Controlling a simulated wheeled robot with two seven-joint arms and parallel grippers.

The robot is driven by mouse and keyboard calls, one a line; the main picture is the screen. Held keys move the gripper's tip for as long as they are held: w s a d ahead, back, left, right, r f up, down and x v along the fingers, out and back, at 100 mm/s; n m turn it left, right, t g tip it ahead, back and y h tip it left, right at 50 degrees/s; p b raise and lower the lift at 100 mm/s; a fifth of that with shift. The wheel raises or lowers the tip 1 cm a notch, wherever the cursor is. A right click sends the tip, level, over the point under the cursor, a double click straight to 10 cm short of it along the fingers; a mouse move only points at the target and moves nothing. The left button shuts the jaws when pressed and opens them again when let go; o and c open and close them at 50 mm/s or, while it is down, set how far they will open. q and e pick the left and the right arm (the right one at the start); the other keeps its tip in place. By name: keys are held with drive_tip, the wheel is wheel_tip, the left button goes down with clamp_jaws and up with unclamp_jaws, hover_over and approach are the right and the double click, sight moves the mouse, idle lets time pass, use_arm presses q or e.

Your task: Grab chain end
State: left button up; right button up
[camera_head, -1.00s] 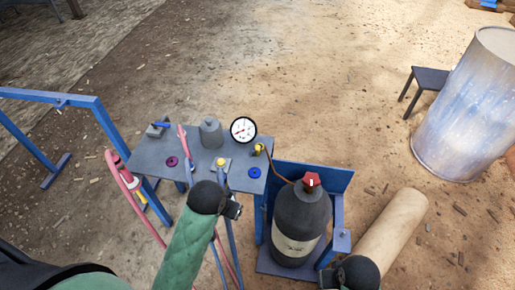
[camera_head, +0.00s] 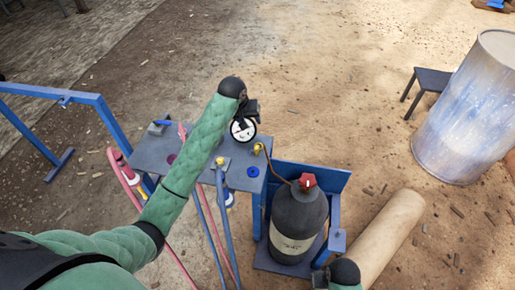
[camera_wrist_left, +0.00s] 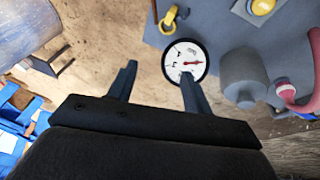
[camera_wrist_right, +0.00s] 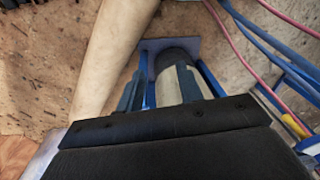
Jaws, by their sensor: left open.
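I cannot make out a chain or its end in any view. My left gripper (camera_head: 247,110) is open over the far edge of the blue-grey table, beside the round white gauge. In the left wrist view its two fingers (camera_wrist_left: 158,72) are apart with nothing between them, and the right finger overlaps the gauge (camera_wrist_left: 185,60). My right gripper (camera_wrist_right: 160,78) has its fingers apart, pointing at the dark gas cylinder (camera_wrist_right: 176,68) in its blue stand. The cylinder, with a red valve top, also shows in the head view (camera_head: 297,215).
The table (camera_head: 150,155) bears a yellow fitting (camera_head: 258,148) and a blue ring (camera_head: 253,171). Hoses hang at its front. A tan roll (camera_head: 385,240) lies right of the cylinder stand (camera_head: 325,180). A large drum (camera_head: 470,110) stands far right. Ground beyond the table is open.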

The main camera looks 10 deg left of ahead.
use_arm(q)
wheel_tip(320, 180, down, 4)
drive_tip(key=w+n+g, duration=0.1)
drive_tip(key=w+n, duration=0.1)
drive_tip(key=n, duration=0.2)
drive_tip(key=n+g+h, duration=0.2)
drive_tip(key=n, duration=0.5)
approach(257, 147)
drive_tip(key=w+f, duration=0.1)
drive_tip(key=shift+d+f+n+g+p, duration=0.15)
drive_tip(key=shift+d+f+n, duration=0.1)
drive_tip(key=shift+f+n, duration=0.55)
drive_tip(key=shift+d+f+n+g+p, duration=0.15)
drive_tip(key=shift+d+f+n, duration=0.15)
drive_tip(key=shift+f+n, duration=0.5)
drive_tip(key=shift+d+f+n+g+p, duration=0.2)
drive_tip(key=shift+f+n, duration=0.3)
drive_tip(key=shift+n, duration=0.6)
drive_tip(key=p+x, duration=0.1)
drive_tip(key=x, duration=0.4)
drive_tip(key=shift+d, duration=0.1)
use_arm(e)
wheel_tip(257, 147, down, 16)
drive_tip(key=s, duration=0.1)
drive_tip(key=shift+s+d+r+t, duration=0.15)
drive_tip(key=shift+d+t, duration=0.25)
drive_tip(key=shift+d, duration=0.05)
use_arm(q)
drive_tip(key=shift+r, duration=0.1)
drive_tip(key=c, duration=1)
